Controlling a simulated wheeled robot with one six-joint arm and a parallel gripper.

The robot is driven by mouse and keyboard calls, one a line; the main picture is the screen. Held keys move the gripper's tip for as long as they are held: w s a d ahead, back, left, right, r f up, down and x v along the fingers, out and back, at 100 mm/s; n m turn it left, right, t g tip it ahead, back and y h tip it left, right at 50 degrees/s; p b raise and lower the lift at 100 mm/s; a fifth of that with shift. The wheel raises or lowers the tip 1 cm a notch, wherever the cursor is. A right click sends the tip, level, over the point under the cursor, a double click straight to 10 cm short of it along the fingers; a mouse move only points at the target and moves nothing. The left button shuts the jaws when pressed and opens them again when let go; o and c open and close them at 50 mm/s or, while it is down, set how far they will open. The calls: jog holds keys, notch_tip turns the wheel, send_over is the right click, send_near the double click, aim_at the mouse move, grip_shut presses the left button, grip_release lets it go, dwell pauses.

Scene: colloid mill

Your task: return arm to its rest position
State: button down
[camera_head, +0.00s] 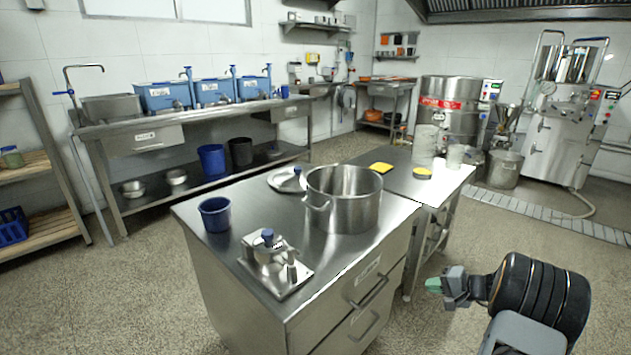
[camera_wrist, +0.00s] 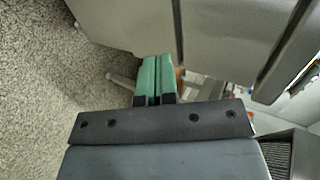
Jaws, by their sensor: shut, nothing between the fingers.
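My gripper (camera_head: 434,285) is at the lower right of the head view, in the air to the right of the steel cabinet table. Its green fingertips point left, towards the drawer side of that table, and hold nothing. In the wrist view the two green fingers (camera_wrist: 155,80) lie side by side, closed together. Steel surfaces of the furniture and the speckled floor show beyond them.
The steel cabinet table (camera_head: 335,268) bears a large pot (camera_head: 343,200), a blue cup (camera_head: 215,214), a lid (camera_head: 286,180) and a small steel device (camera_head: 272,262). A second table (camera_head: 400,180) adjoins it behind. Open floor (camera_head: 540,235) lies at the right.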

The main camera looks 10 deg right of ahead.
jog(key=s+a+r+n+g+h+p, duration=0.1)
jog(key=s+a+r+n+g+p, duration=0.15)
jog(key=a+r+p, duration=0.8)
jog(key=s+a+r+n+g+p, duration=0.25)
jog(key=s+a+r+p, duration=0.35)
jog(key=r, duration=0.8)
jog(key=s+a+r+n+h+p, duration=0.2)
jog(key=s+a+r+h+p, duration=0.1)
jog(key=s+r+p, duration=0.3)
jog(key=s+a+r+n+h+p, duration=0.3)
jog(key=s+a+r+p, duration=0.3)
jog(key=r+p, duration=0.4)
notch_tip(320, 180, up, 4)
jog(key=shift+r, duration=0.25)
jog(key=shift+s, duration=0.1)
